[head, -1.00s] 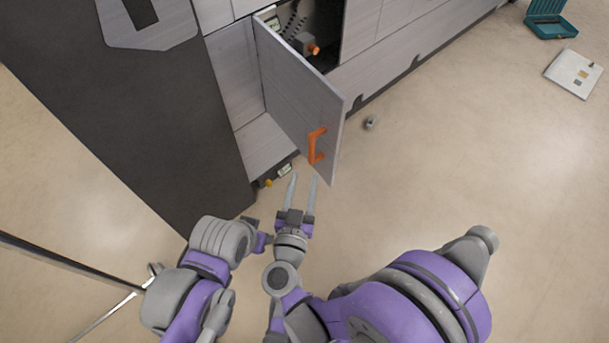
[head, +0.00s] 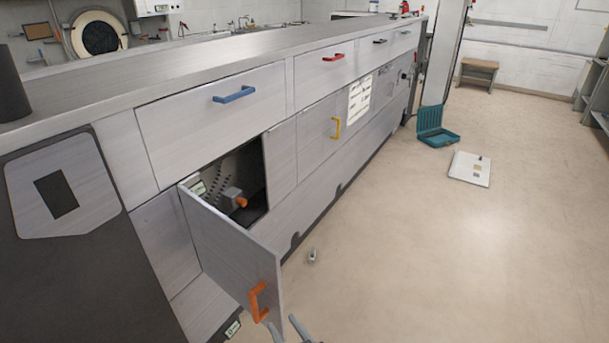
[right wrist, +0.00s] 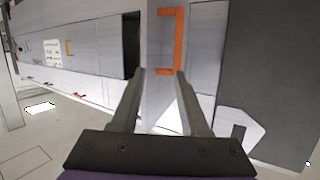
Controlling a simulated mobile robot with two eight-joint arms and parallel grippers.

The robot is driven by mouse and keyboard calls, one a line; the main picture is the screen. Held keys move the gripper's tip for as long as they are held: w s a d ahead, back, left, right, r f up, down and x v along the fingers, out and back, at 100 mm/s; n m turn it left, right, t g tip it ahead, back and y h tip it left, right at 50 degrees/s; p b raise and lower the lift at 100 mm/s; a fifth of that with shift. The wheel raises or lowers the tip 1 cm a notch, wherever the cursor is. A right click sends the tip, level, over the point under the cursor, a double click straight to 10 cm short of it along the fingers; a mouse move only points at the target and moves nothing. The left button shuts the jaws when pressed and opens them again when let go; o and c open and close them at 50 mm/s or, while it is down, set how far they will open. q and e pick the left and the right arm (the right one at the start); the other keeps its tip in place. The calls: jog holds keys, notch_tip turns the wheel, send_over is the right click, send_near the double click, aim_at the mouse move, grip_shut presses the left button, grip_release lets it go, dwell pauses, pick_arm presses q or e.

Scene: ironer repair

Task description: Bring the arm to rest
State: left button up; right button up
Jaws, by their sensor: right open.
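My right gripper (head: 283,328) shows only as two fingertips at the bottom edge of the head view, just below and to the right of an orange handle (head: 257,303). The handle is on a grey cabinet door (head: 228,252) that stands open. The rest of my right arm is hidden, and my left gripper is not in view.
Behind the door, a dark compartment holds a part with an orange knob (head: 241,202). A small grey object (head: 312,256) lies on the floor. Farther off are an open teal case (head: 438,138) and a white board (head: 469,169). The floor to the right is clear.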

jog(key=s+d+f+m+g+h, duration=0.35)
jog(key=s+d, duration=0.45)
jog(key=d, duration=0.3)
jog(key=s+d+f+m+g+h, duration=0.2)
jog(key=s+d+f+g+h, duration=0.25)
jog(key=s+d, duration=0.4)
pick_arm(q)
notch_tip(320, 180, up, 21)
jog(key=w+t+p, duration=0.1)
jog(key=p, duration=1.8)
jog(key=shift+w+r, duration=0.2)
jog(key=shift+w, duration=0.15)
pick_arm(e)
notch_tip(320, 180, up, 22)
jog(key=w+d, duration=0.2)
jog(key=shift+f+y, duration=0.2)
jog(key=shift+y, duration=0.2)
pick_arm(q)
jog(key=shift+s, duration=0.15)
